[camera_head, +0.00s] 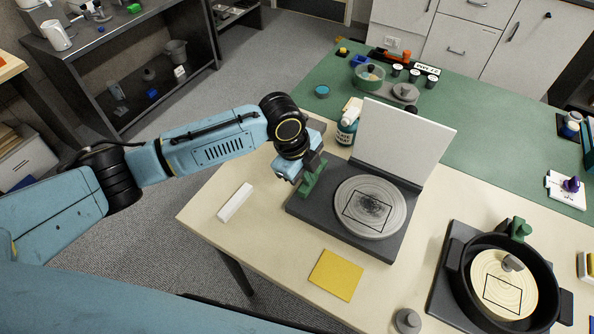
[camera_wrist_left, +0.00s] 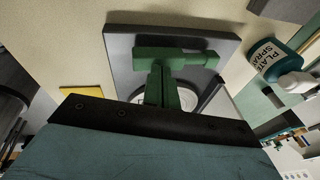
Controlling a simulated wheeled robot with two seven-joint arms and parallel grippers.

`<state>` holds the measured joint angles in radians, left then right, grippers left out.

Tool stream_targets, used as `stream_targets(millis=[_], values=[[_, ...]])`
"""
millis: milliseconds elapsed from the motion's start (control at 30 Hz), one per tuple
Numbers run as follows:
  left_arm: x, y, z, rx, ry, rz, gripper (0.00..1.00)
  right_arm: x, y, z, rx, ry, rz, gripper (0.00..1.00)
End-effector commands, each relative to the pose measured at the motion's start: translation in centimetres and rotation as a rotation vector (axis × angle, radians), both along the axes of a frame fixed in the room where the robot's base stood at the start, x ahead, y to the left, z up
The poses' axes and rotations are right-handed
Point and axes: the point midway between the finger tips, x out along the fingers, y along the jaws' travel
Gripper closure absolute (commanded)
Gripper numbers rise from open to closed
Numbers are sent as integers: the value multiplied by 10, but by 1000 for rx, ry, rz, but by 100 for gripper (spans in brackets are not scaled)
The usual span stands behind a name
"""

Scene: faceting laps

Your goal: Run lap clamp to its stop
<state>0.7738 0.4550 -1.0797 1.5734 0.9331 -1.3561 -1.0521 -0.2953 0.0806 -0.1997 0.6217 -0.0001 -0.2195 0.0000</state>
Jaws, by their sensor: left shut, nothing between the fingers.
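The left lap unit is a dark base (camera_head: 300,206) with a round grey lap (camera_head: 371,226) marked with a dark square outline, and a white splash panel (camera_head: 405,140) stands behind it. A green lap clamp (camera_head: 313,180) sits at the base's left corner. It also shows in the left wrist view (camera_wrist_left: 174,57), large and close, with a T-like shape over the dark plate. My left gripper (camera_head: 300,170) is right at this clamp and is shut. Its fingertips are hard to separate from the clamp, so I cannot tell whether they touch. My right gripper is not in view.
A second lap unit with a black round pan (camera_head: 461,285) and its own green clamp (camera_head: 519,228) stands at right. A yellow sheet (camera_head: 336,275) and a white bar (camera_head: 235,202) lie on the table near the base.

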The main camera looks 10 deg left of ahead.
Motion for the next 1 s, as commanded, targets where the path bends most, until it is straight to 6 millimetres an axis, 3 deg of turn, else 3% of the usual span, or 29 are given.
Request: stream_targets(millis=[267, 467, 733, 1000], values=[[0, 2, 1, 0, 1, 6, 100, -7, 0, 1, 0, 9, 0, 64], [-1, 1, 15, 0, 1, 7, 100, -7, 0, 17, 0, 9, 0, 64], [-2, -3, 46, 0, 0, 11, 100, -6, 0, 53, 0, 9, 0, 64], [-8, 13, 102, -1, -4, 12, 100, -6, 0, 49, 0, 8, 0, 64]])
